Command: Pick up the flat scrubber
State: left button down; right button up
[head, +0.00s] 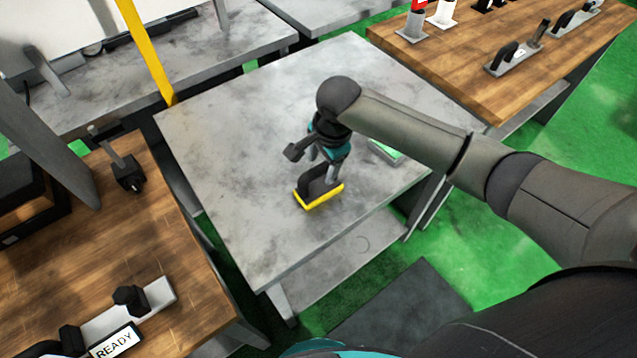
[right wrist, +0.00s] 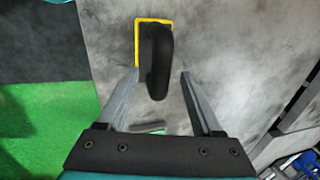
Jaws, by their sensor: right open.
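The flat scrubber (head: 321,199) has a black raised handle and a yellow-edged base. It rests on the grey table (head: 250,110), near its front edge. It also shows in the right wrist view (right wrist: 157,62), its handle reaching between the fingertips. My right gripper (head: 322,170) is above the scrubber, pointing down. In the right wrist view its two fingers (right wrist: 160,75) are spread, one on each side of the handle, with gaps visible. It holds nothing. My left gripper is not in view.
A green and white item (head: 385,150) lies on the table, partly hidden by my right arm. A wooden bench (head: 150,225) with tools and a READY sign (head: 115,342) stands at left. Another wooden bench (head: 470,75) with tools is at upper right. Most of the grey tabletop is clear.

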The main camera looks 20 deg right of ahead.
aim_at(318, 181)
jog(key=shift+w+a+f, duration=0.1)
jog(key=shift+w+f, duration=0.05)
jog(key=shift+f, duration=0.5)
jog(key=shift+w+f, duration=0.1)
jog(key=shift+f, duration=0.55)
grip_shut()
